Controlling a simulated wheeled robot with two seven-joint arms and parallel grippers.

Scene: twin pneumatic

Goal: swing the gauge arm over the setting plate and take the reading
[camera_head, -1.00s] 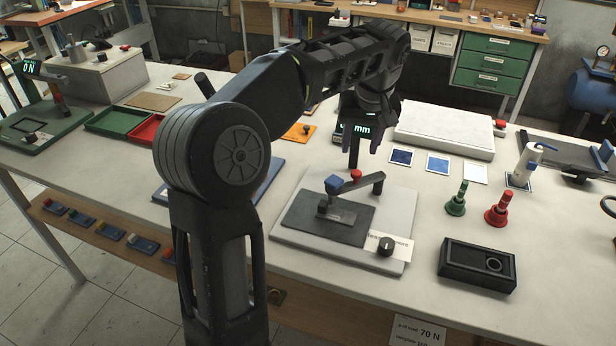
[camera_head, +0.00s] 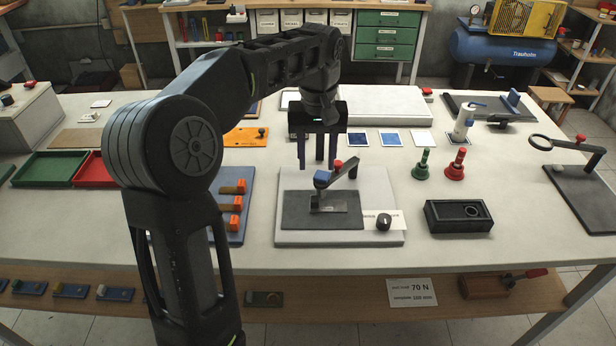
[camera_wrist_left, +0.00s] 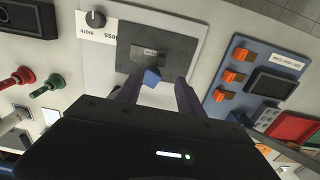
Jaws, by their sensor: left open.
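The gauge stand has a light grey base (camera_head: 292,236) with a dark pad (camera_head: 295,212) on it. A small grey plate (camera_head: 340,206) lies on the pad. The gauge arm (camera_head: 344,172) reaches over the pad, with a blue block (camera_head: 321,179) at its end and a red knob (camera_head: 338,164). My left gripper (camera_head: 317,164) is open and points down just behind and above the blue block. In the left wrist view the blue block (camera_wrist_left: 152,77) shows between the open fingers (camera_wrist_left: 158,84); contact cannot be told. The gauge display is hidden behind my gripper. My right gripper is not in view.
A black knob (camera_head: 383,222) and a white label sit at the base's right. A blue board (camera_head: 236,225) with orange blocks lies left. Green (camera_head: 422,165) and red (camera_head: 456,165) bell-shaped pieces and a black box (camera_head: 458,216) stand right. The front table strip is clear.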

